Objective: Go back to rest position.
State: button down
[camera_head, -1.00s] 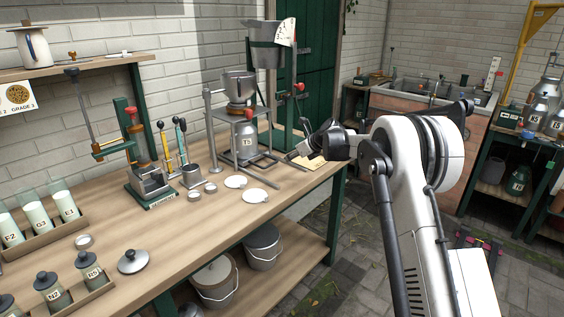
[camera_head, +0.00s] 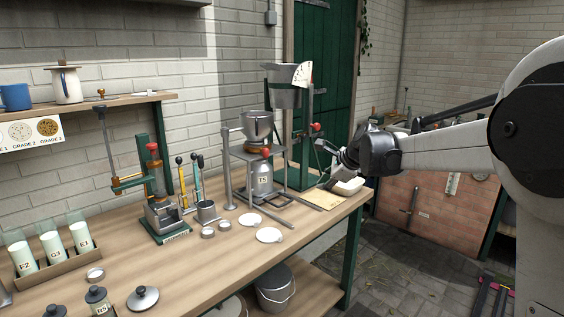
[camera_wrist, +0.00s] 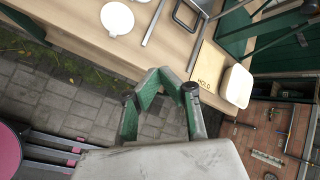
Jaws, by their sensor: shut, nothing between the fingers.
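My gripper (camera_head: 333,158) is at the right end of the workbench (camera_head: 185,245), in front of the green door in the head view. It is empty. In the wrist view, its green-padded fingers (camera_wrist: 168,76) show over the bench's edge and the paving. A tan board marked HOLD (camera_head: 322,199) lies on the bench end below the gripper. A white rounded block or dish (camera_head: 350,187) is at the board's right side, apart from the fingers; it also shows in the wrist view (camera_wrist: 237,86).
A metal stand (camera_head: 228,180) with a can marked T5 (camera_head: 262,180) is left of my gripper. White discs (camera_head: 268,235) lie in front. A lever press (camera_head: 160,205) and a rack of vials (camera_head: 62,263) are further left.

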jog(key=s+d+r+n+h, duration=0.15)
jog(key=s+n, duration=0.35)
jog(key=s, duration=0.8)
jog(key=s+d+r+n+h, duration=0.15)
jog(key=s+n, duration=0.35)
jog(key=s, duration=0.8)
jog(key=s+d+f+n+h, duration=0.1)
jog(key=s+f+n, duration=0.3)
jog(key=s, duration=0.5)
jog(key=s+d+f+n+h, duration=0.1)
jog(key=s+d+f+n, duration=0.2)
jog(key=s, duration=0.7)
jog(key=shift+s+f+n, duration=0.2)
jog(key=shift+f+n, duration=0.6)
jog(key=shift+n, duration=0.1)
